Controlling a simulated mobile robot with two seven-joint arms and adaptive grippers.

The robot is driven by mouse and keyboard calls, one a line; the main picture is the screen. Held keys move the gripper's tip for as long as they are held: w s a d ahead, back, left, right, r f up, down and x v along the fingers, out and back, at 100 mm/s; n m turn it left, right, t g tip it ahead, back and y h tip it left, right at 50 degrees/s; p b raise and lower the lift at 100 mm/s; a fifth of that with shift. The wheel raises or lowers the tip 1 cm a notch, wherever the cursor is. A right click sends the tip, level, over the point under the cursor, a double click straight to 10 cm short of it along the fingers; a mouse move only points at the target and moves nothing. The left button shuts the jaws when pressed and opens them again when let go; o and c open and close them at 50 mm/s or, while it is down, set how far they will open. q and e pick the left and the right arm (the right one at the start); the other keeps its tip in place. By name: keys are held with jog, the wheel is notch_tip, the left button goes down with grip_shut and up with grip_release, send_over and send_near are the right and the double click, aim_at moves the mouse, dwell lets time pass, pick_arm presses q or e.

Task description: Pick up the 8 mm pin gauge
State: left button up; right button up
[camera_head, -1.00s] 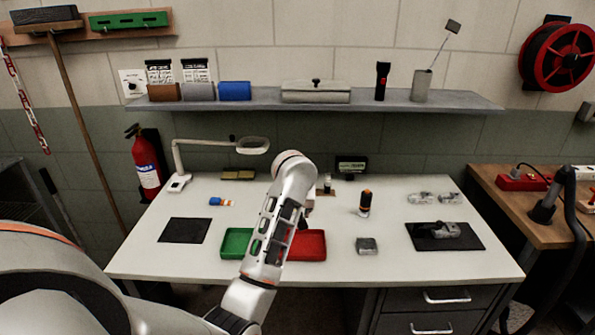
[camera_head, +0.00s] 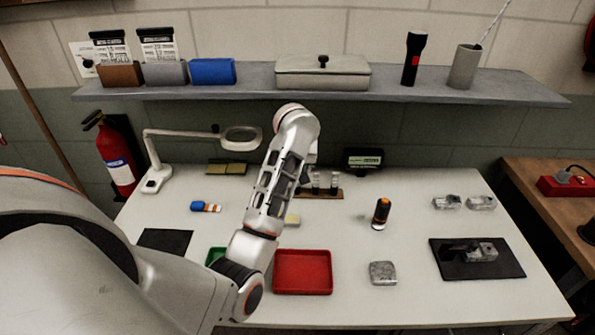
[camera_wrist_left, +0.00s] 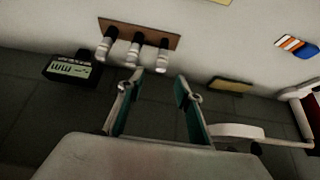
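In the left wrist view the stand (camera_wrist_left: 168,38) shows three pins, a left one (camera_wrist_left: 106,45), a middle one (camera_wrist_left: 134,51) and a right one (camera_wrist_left: 162,55). I cannot tell which is the 8 mm pin gauge, as no size marking is legible. My left gripper (camera_wrist_left: 156,88) is open, with nothing between its two fingers. Its tips are near the pins in the picture, apparently apart from them. In the head view the arm largely hides the gripper. My right gripper is not in view.
A small digital display (camera_head: 363,159) stands behind the stand. A magnifier lamp (camera_head: 240,138) is at the back left. A red tray (camera_head: 303,272), a grey block (camera_head: 382,273) and an orange-topped black tool (camera_head: 381,213) stand in front. A shelf (camera_head: 420,93) overhangs the back.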

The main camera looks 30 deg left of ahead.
pick_arm(q)
jog(key=shift+a+x, duration=0.2)
jog(key=shift+x, duration=3.65)
jog(key=shift+r, duration=0.1)
grip_shut()
